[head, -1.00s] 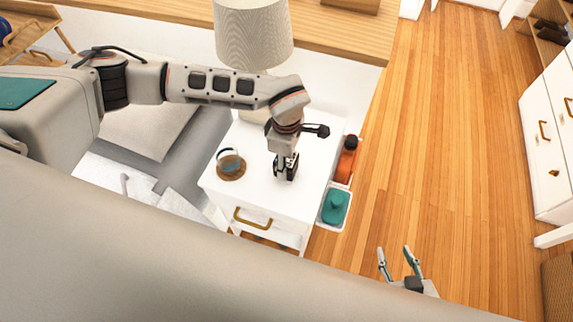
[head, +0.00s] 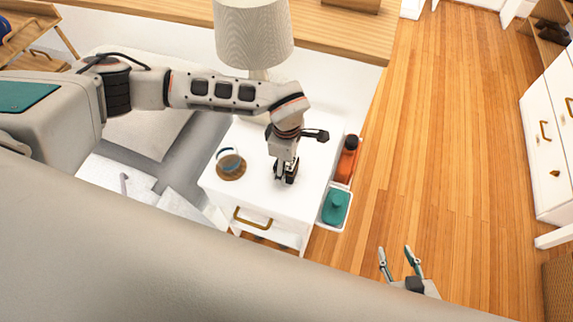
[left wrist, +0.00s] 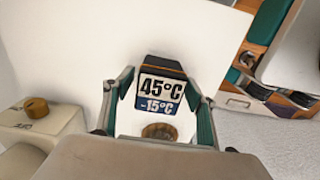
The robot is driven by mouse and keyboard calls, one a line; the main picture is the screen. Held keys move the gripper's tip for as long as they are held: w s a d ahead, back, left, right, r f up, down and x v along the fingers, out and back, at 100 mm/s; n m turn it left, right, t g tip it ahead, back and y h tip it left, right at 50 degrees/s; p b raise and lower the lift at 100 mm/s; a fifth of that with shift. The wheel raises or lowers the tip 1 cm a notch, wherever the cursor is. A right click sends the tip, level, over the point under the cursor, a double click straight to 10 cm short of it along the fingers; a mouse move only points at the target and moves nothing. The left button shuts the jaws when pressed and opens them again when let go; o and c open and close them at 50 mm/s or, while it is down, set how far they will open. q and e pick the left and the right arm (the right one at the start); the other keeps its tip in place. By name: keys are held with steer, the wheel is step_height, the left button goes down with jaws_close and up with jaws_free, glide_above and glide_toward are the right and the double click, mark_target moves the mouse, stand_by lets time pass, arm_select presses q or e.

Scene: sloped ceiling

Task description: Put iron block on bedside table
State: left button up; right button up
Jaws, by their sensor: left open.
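The bedside table (head: 262,203) is white, with a brass drawer handle, in the middle of the head view. My left gripper (head: 287,172) points down over its top and is open. A small dark block (head: 292,173), which I take for the iron block, is at its fingers, low at the tabletop. In the left wrist view the block (left wrist: 161,92) is dark on top, with a "45°C / -15°C" label, and lies between the spread fingers (left wrist: 160,112). Whether a finger touches it cannot be told. My right gripper (head: 400,262) is open and empty over the floor.
A glass cup on a round brown coaster (head: 231,171) stands left of my left gripper. A lamp (head: 253,35) stands behind. A side tray (head: 334,207) with a teal item and an orange bottle (head: 346,160) are at the table's right.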

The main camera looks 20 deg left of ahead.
arm_select(q)
step_height(320, 180, up, 12)
steer(key=shift+r+p, duration=0.1)
steer(key=shift+p, duration=0.5)
steer(key=shift+s, duration=0.1)
